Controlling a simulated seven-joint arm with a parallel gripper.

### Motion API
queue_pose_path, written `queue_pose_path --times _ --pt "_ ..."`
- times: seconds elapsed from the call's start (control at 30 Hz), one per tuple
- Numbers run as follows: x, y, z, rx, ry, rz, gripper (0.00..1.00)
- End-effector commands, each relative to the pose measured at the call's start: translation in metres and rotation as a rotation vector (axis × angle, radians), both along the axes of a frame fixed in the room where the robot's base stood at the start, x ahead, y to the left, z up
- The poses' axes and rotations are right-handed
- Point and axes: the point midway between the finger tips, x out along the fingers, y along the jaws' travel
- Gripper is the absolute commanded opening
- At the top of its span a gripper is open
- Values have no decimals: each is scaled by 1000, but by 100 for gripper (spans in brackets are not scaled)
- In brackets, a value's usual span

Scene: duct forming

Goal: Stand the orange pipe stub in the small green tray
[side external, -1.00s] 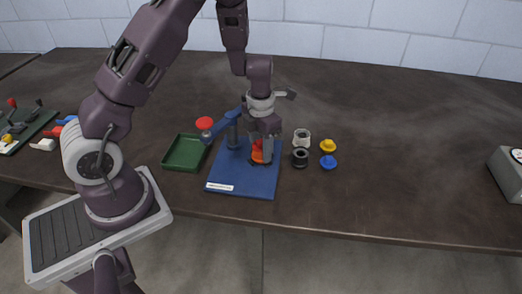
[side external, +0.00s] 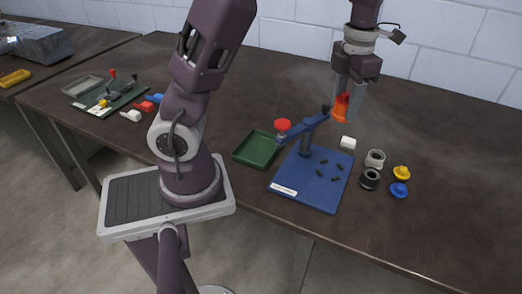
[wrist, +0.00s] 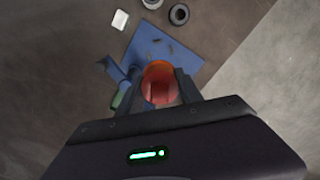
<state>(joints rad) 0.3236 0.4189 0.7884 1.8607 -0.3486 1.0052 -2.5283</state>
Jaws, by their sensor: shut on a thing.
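My gripper (side external: 347,97) is shut on the orange pipe stub (side external: 341,107), which hangs below the fingers, well above the table. In the wrist view the orange stub (wrist: 159,84) shows its round open end between the two fingers. The small green tray (side external: 258,149) lies on the table to the left of the blue board, and its inside looks empty. In the wrist view only a sliver of green (wrist: 119,98) shows beside the blue arm.
The blue board (side external: 312,180) carries a blue post and arm with a red knob (side external: 283,125), standing between gripper and tray. A white block (side external: 348,143), grey and black rings, and yellow and blue caps (side external: 399,190) lie to the right.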

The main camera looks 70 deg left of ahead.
Motion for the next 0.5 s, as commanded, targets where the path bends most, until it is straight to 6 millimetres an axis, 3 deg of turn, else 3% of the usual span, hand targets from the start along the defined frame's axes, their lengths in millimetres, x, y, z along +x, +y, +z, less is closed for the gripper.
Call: queue_pose_path --times 0.27,0.5 --pt "0 0 31 0 -2 0 0" --pt "-13 23 27 -1 0 9 0"
